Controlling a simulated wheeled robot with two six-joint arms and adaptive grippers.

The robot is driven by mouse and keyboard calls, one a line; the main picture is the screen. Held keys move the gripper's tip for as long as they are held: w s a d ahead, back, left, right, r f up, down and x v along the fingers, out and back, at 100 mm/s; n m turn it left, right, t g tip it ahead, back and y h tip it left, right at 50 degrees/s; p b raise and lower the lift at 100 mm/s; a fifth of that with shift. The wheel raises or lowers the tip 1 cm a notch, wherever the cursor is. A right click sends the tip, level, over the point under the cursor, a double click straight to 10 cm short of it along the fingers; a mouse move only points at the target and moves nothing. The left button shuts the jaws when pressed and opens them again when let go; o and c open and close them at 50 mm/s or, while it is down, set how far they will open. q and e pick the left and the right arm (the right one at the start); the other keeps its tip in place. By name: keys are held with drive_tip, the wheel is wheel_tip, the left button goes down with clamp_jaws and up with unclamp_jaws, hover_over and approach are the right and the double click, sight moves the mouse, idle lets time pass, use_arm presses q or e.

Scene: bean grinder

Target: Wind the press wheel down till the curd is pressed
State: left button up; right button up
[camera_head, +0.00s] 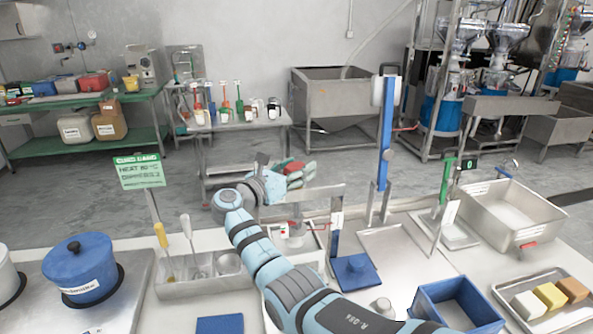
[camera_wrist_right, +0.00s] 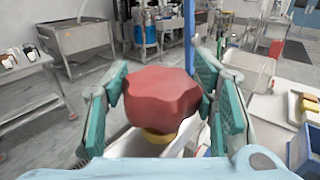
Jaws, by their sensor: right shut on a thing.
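The red lobed press wheel (camera_wrist_right: 160,98) fills the middle of the right wrist view, with a yellow collar (camera_wrist_right: 158,136) under it. In the head view only a bit of the red wheel (camera_head: 292,168) shows between the fingers. My right gripper (camera_head: 298,174) is shut on the wheel, its green-padded fingers on both sides, above the metal press frame (camera_head: 322,193). Under the frame a clear vessel with red and white parts (camera_head: 290,230) is partly hidden by my right arm. I cannot make out the curd. My left gripper is not in view.
A blue pot (camera_head: 82,268) and a steel utensil tray (camera_head: 205,282) stand left of the press. To the right are a blue stand (camera_head: 356,270), a blue bin (camera_head: 455,305), a steel basin (camera_head: 508,215) and a tray of blocks (camera_head: 548,298). A green sign (camera_head: 140,171) stands at left.

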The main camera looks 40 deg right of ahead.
drive_tip(key=o, duration=1.2)
drive_tip(key=shift+a, duration=0.1)
drive_tip(key=a, duration=0.4)
drive_tip(key=s+a, duration=0.1)
drive_tip(key=a, duration=0.3)
drive_tip(key=s+a, duration=0.1)
drive_tip(key=a, duration=0.3)
drive_tip(key=shift+w+d, duration=0.1)
drive_tip(key=shift+d, duration=0.05)
